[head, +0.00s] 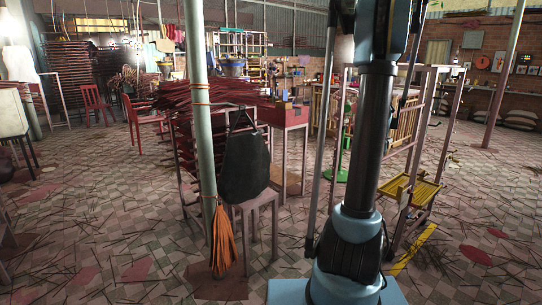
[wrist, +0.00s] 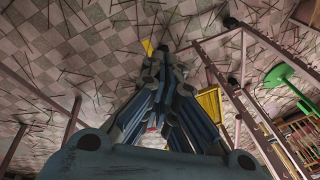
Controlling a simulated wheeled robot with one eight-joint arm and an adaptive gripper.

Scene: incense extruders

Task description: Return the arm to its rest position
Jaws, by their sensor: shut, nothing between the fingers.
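My gripper (wrist: 160,62) shows in the wrist view, with its blue-grey fingers drawn together and nothing held between them. It hangs above the tiled floor (wrist: 90,45), apart from everything around it. In the head view, part of my arm rises in front of the camera at centre right. My gripper does not show in the head view.
A grey-green post (head: 201,130) with an orange broom (head: 223,240) stands left of my arm. Stick-littered floor lies open at far right.

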